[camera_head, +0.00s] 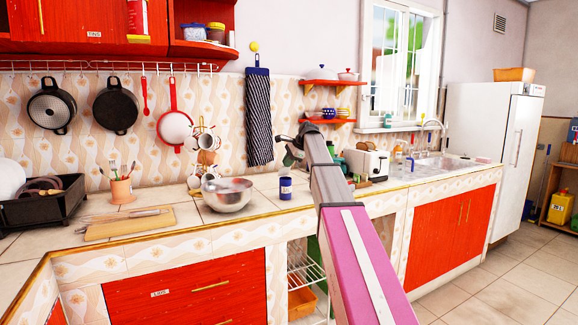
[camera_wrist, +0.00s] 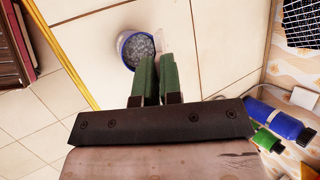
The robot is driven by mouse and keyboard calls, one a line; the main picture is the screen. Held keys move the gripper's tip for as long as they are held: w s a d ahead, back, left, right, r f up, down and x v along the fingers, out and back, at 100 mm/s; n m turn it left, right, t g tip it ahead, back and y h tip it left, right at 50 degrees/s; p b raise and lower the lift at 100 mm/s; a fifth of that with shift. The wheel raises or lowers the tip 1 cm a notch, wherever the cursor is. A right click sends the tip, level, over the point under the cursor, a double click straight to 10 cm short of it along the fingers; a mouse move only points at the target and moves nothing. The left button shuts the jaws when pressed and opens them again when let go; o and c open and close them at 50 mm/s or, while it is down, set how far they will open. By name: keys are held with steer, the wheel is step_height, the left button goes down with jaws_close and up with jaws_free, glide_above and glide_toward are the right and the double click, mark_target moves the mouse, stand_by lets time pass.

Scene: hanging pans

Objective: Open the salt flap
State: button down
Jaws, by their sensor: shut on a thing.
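The salt container is probably the small dark blue jar (camera_head: 286,190) with a pale label, upright on the counter right of the metal bowl. In the wrist view its round top (camera_wrist: 133,45) shows a grey speckled disc inside a blue rim. I cannot tell a flap on it. My gripper (camera_wrist: 163,58) has green fingers held close together, just right of the jar top in the wrist view, the left finger overlapping its edge. A blurred pale shape extends past the fingertips; what the fingers hold is unclear. In the head view the gripper (camera_head: 292,152) is above the jar.
A metal bowl (camera_head: 227,195) stands close left of the jar, with a mug tree (camera_head: 206,150) behind it. A cutting board (camera_head: 130,224) lies further left. A toaster (camera_head: 367,164) stands right of my arm.

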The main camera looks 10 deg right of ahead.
steer(key=shift+w+a+r, duration=0.15)
steer(key=shift+w+r, duration=0.1)
steer(key=shift+w, duration=0.45)
stand_by(1.1)
steer(key=c, duration=1.3)
jaws_free()
steer(key=shift+o, duration=0.2)
steer(key=v, duration=1)
steer(key=shift+d+r, duration=0.2)
steer(key=shift+r, duration=0.05)
steer(key=shift+s, duration=0.15)
